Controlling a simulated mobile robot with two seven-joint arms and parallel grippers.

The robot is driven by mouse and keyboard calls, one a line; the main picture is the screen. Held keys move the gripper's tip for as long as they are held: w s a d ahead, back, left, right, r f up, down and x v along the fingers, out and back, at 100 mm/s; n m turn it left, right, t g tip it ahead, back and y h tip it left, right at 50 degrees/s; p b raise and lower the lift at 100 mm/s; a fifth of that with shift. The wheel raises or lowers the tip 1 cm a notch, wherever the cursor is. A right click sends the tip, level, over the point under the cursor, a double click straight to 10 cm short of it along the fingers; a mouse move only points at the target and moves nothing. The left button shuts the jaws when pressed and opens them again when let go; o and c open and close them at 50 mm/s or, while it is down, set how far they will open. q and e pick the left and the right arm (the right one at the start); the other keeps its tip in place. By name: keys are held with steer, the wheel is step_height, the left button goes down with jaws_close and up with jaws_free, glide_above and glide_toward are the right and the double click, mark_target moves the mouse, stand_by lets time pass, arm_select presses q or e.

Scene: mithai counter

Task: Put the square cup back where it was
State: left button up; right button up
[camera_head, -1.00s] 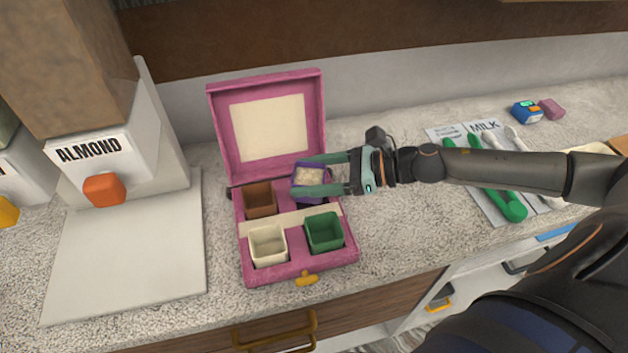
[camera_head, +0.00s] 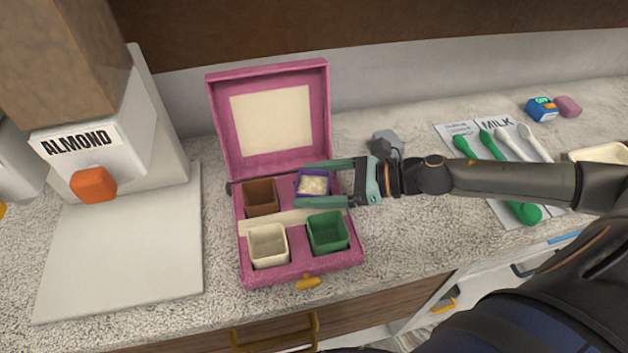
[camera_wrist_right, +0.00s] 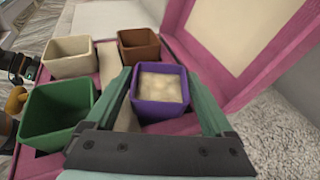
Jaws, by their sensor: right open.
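The purple square cup (camera_head: 312,184) holds a pale, crumbly filling. It sits in the back right compartment of the pink box (camera_head: 297,271), whose lid stands open. In the right wrist view the purple cup (camera_wrist_right: 160,97) is between the two green fingers, with the jaws apart. My right gripper (camera_head: 325,183) is open around the cup, one finger on its back side and one on its front side. A brown cup (camera_head: 261,197) is at back left, a cream cup (camera_head: 268,246) at front left and a green cup (camera_head: 328,233) at front right. My left gripper is not seen.
An almond dispenser (camera_head: 100,150) with an orange knob stands on the left. Green and white spoons (camera_head: 492,142) lie on a mat to the right. A blue item (camera_head: 541,108) and a pink block (camera_head: 567,106) are at back right.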

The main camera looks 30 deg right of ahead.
steer(key=shift+r, duration=0.2)
steer(key=shift+s+d, duration=0.3)
steer(key=shift+d, duration=0.1)
steer(key=shift+v, duration=0.9)
steer(key=shift+s+d+r+p, duration=0.3)
steer(key=shift+d+r+p, duration=0.05)
steer(key=shift+p, duration=0.15)
steer(key=p+v, duration=0.4)
steer(key=v, duration=0.1)
steer(key=shift+s+d, duration=0.25)
steer(key=shift+d, duration=0.05)
steer(key=shift+v, duration=1.2)
